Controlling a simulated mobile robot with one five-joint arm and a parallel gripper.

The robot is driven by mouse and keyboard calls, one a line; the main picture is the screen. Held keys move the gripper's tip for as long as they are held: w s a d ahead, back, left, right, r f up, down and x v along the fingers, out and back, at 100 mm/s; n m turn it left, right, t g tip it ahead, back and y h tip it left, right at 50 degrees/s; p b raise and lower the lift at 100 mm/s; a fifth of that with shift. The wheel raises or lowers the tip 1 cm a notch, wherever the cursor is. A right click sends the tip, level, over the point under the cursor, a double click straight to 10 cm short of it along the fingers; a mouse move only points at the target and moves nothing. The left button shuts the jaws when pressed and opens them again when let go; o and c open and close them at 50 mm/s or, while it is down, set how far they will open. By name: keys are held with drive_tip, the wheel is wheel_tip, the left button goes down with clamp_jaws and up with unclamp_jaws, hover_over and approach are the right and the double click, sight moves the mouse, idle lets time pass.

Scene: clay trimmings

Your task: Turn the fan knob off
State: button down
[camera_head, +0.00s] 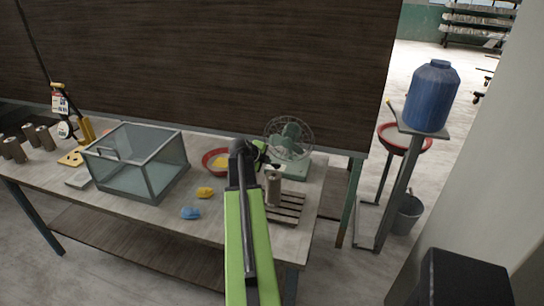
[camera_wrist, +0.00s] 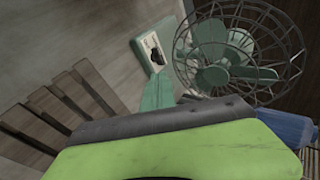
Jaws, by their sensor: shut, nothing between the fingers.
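The green desk fan (camera_head: 291,141) with a round wire cage stands at the back right of the workbench. It fills the upper right of the wrist view (camera_wrist: 225,50). Its dark knob (camera_wrist: 155,50) sits on a pale plate on the green base, in the upper middle of the wrist view. The exact angle of the knob is hard to read. My gripper (camera_head: 264,153) is at the end of my green and black arm, just left of the fan in the head view. It is small there and looks shut and empty. Whether it touches the fan cannot be told.
A glass box (camera_head: 138,163), red bowl (camera_head: 214,160), yellow lump (camera_head: 205,192) and blue lump (camera_head: 190,213) are on the bench. A cylinder (camera_head: 272,188) stands by a slatted wooden rack (camera_head: 287,208). A blue vessel (camera_head: 431,97) stands right of the bench.

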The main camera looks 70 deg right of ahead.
drive_tip(key=p+v, duration=0.4)
drive_tip(key=v, duration=0.4)
drive_tip(key=shift+s, duration=0.2)
